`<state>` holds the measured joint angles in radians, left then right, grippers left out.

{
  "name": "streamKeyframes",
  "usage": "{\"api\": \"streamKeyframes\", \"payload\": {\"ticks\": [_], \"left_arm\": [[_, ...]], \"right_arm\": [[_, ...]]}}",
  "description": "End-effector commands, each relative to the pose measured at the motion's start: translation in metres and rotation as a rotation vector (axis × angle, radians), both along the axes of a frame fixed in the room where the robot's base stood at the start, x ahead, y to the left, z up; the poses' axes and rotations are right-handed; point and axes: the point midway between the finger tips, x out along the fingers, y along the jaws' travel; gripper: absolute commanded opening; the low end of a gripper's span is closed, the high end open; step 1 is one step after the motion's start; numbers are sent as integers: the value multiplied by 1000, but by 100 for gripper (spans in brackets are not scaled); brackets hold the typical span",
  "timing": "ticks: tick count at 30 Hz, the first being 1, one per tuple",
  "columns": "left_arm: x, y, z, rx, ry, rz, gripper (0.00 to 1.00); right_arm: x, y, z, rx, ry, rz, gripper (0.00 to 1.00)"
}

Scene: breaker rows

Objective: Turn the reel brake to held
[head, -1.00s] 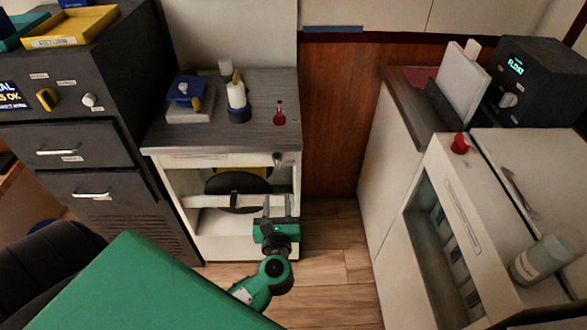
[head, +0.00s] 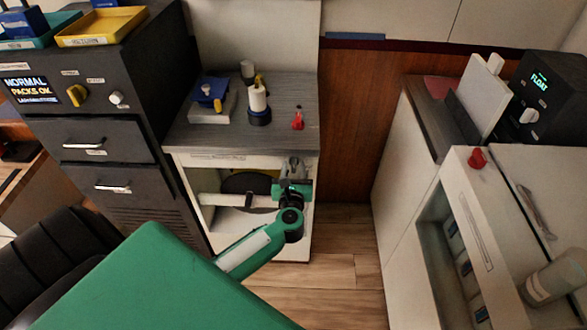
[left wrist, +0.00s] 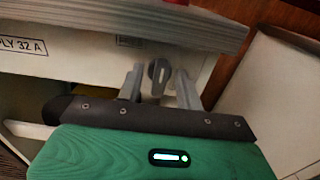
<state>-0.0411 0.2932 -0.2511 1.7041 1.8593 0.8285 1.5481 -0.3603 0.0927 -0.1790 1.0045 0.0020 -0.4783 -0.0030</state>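A small grey knob (left wrist: 158,75), which I take to be the reel brake, is on the pale front rail of the low cabinet (head: 212,159). Its grip stands roughly upright in the left wrist view. The label beside it is too small to read. A dark reel (head: 240,183) shows in the open bay below, partly hidden. My left gripper (head: 293,172) is at the rail's right end and covers most of the knob in the head view. In the left wrist view the gripper (left wrist: 159,78) is open, one finger on each side of the knob, with gaps showing. My right gripper is out of view.
The grey worktop (head: 225,130) overhangs the rail just above the gripper. On it stand a white bottle (head: 258,98) and a small red item (head: 297,121). A dark drawer cabinet (head: 100,140) is at left. A black box showing FLOAT (head: 540,100) is at right. Floor in the middle is clear.

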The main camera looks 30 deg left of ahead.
Motion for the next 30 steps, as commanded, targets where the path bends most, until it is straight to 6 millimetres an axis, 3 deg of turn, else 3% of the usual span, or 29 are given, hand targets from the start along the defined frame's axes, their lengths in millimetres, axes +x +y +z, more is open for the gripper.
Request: {"api": "streamKeyframes", "payload": {"ticks": [5, 10, 20, 30], "left_arm": [[0, 0, 0, 0, 0, 0, 36], [0, 0, 0, 0, 0, -1, 7], [0, -1, 1, 28, 19, -1, 6], [0, -2, 3, 211, 133, 0, 6]], "right_arm": [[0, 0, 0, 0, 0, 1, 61], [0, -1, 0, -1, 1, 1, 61], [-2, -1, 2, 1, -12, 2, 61], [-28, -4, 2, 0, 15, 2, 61]]}}
